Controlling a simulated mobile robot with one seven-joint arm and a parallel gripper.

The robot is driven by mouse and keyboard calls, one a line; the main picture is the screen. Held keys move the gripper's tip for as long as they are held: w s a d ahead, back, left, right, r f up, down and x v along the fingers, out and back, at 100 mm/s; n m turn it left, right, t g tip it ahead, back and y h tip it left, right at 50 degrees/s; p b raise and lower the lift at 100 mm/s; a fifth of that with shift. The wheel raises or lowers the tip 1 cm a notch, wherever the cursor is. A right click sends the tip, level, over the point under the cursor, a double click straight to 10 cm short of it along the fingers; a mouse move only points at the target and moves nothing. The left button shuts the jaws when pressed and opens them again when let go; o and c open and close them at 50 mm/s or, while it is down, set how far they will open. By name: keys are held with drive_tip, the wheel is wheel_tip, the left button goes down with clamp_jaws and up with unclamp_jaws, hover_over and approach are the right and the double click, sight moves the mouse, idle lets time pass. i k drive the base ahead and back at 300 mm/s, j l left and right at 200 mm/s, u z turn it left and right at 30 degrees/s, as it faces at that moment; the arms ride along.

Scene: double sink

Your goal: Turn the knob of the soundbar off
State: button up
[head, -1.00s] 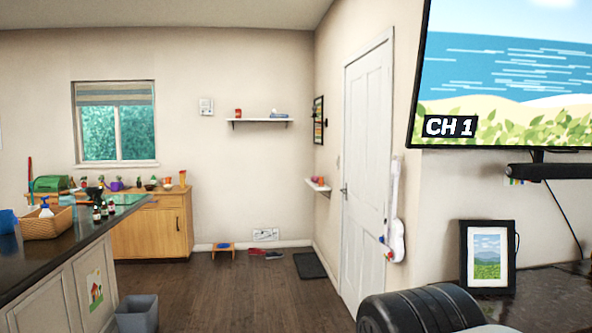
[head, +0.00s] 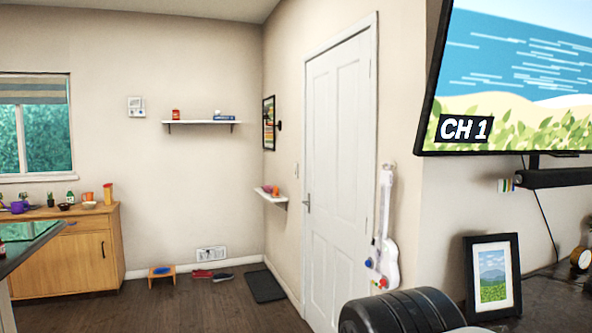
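The soundbar (head: 555,177) is a long black bar under the wall TV (head: 520,80) at the right. Its right end runs out of the picture. A small pale piece with coloured marks (head: 506,185) shows beside its left end; I cannot tell whether it is a knob or a separate thing. No knob can be made out clearly on the soundbar.
A black-framed picture (head: 493,277) and a small round clock (head: 579,259) stand on the dark surface below the soundbar. A cable hangs down the wall. A white toy guitar (head: 386,230) hangs beside the closed white door (head: 338,180). The wooden floor (head: 210,305) is open.

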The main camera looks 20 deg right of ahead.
sight(517, 179)
drive_tip(key=i+z, duration=0.15)
drive_tip(key=i, duration=0.3)
drive_tip(key=i+j+z, duration=0.15)
drive_tip(key=i, duration=0.35)
drive_tip(key=i+j+z, duration=0.15)
drive_tip(key=i, duration=0.3)
